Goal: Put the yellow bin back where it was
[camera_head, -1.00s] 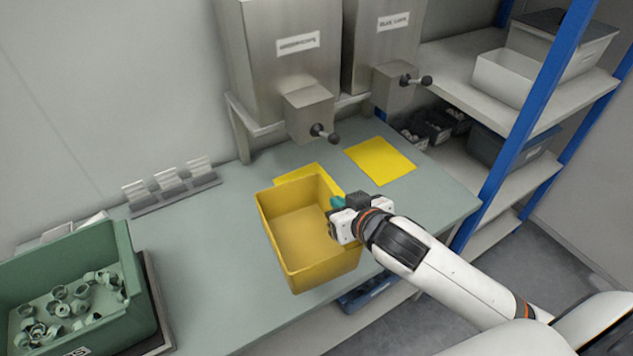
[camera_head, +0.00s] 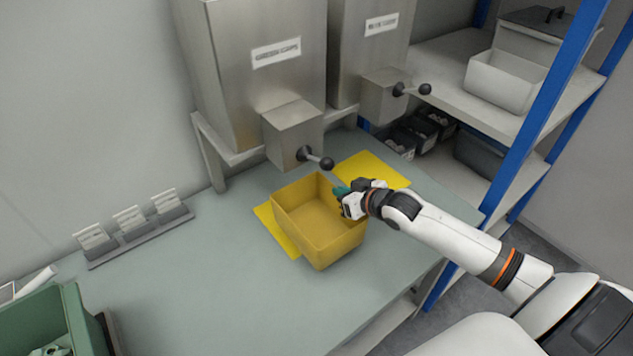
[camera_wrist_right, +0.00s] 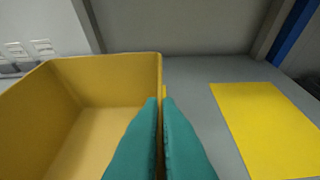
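The yellow bin (camera_head: 312,235) is upright and looks empty. It is above or on the left yellow mat (camera_head: 272,226), which shows along its left side; I cannot tell whether its base touches. My right gripper (camera_head: 343,195) is at the bin's right wall, its teal fingers closed on that wall. In the right wrist view the fingers (camera_wrist_right: 160,125) pinch the rim of the bin (camera_wrist_right: 70,85). The right yellow mat (camera_head: 365,168) is bare and also shows in the wrist view (camera_wrist_right: 265,130). My left gripper is out of view.
Two steel dispensers (camera_head: 255,85) with black-knobbed levers (camera_head: 318,162) stand behind the bin. A green crate (camera_head: 40,325) is at the front left, a card holder (camera_head: 135,230) at the back left. A blue-post shelf (camera_head: 540,110) stands right. The table's left middle is clear.

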